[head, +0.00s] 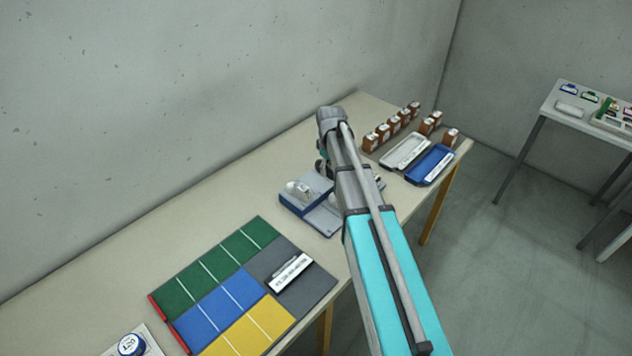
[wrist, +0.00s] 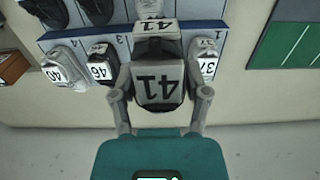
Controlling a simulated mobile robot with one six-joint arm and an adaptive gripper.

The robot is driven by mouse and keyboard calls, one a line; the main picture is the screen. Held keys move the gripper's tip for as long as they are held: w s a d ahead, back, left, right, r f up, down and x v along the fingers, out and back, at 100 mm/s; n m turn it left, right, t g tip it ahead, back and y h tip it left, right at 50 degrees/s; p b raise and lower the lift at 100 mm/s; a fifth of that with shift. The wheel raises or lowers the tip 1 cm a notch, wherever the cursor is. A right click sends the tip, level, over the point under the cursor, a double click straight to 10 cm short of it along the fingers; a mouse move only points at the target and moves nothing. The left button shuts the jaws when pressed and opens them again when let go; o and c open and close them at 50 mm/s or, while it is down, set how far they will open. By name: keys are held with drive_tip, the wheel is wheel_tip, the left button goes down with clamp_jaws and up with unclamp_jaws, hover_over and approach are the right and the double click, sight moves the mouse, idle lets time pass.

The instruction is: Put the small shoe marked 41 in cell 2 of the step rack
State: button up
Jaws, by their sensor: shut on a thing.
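My gripper (wrist: 160,100) is shut on a grey and dark shoe marked 41 (wrist: 158,87), its fingers at the shoe's two sides. The step rack (wrist: 85,34), blue and light with numbered cells, lies behind it in the wrist view. The held shoe hides the part between numbers 1 and 3. A white surface also marked 41 (wrist: 150,8) shows behind the held shoe; I cannot tell if it is the same shoe. Shoes marked 37 (wrist: 204,66), 46 (wrist: 102,68) and 40 (wrist: 60,70) sit on the rack. In the head view my arm partly covers the rack (head: 325,219).
Dark shoes (wrist: 95,10) sit on the rack's other step. A green, blue and yellow mat (head: 230,310) lies nearer on the table. An open case (head: 432,163) and several brown blocks (head: 383,132) are farther along. A wall runs behind the table.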

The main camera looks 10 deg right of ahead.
drive_tip(key=b, duration=0.5)
hover_over(316, 183)
drive_tip(key=f, duration=0.6)
drive_tip(key=shift+s+d, duration=0.2)
drive_tip(key=shift+s, duration=0.1)
drive_tip(key=shift+f, duration=0.1)
drive_tip(key=shift+w+a+f+b, duration=0.1)
drive_tip(key=shift+w+f+b, duration=0.3)
drive_tip(key=shift+b, duration=0.35)
drive_tip(key=shift+f+b, duration=1.45)
drive_tip(key=shift+f, duration=0.1)
drive_tip(key=shift+f, duration=0.1)
drive_tip(key=o, duration=1.2)
drive_tip(key=shift+c, duration=0.2)
